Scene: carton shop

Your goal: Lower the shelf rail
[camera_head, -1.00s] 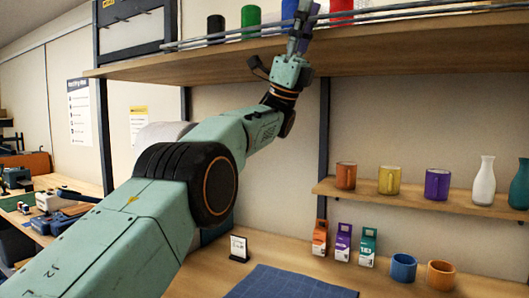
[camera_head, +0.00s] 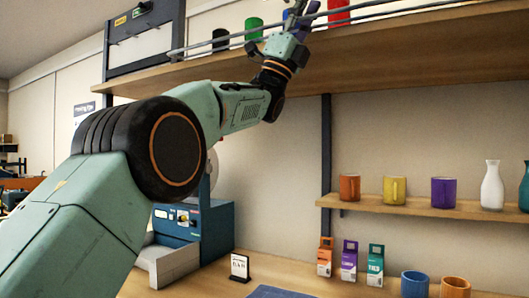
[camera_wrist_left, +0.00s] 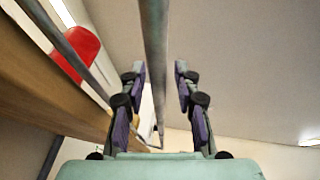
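The shelf rail (camera_head: 390,14), a pair of thin grey metal bars, runs along the front of the high wooden shelf (camera_head: 420,48). My left gripper (camera_head: 298,14) is raised at the rail, near the top edge of the head view. In the left wrist view, one bar of the rail (camera_wrist_left: 153,55) passes between the two fingers of the left gripper (camera_wrist_left: 160,85). The fingers are apart, with a gap on each side of the bar. The second bar lies to the left, in front of a red mug (camera_wrist_left: 77,52). My right gripper is not in view.
Black (camera_head: 221,39), green (camera_head: 253,28) and red (camera_head: 339,10) mugs stand on the high shelf behind the rail. A lower shelf (camera_head: 400,205) holds mugs and vases. A blue machine (camera_head: 195,232), small boxes and more mugs stand on the table below.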

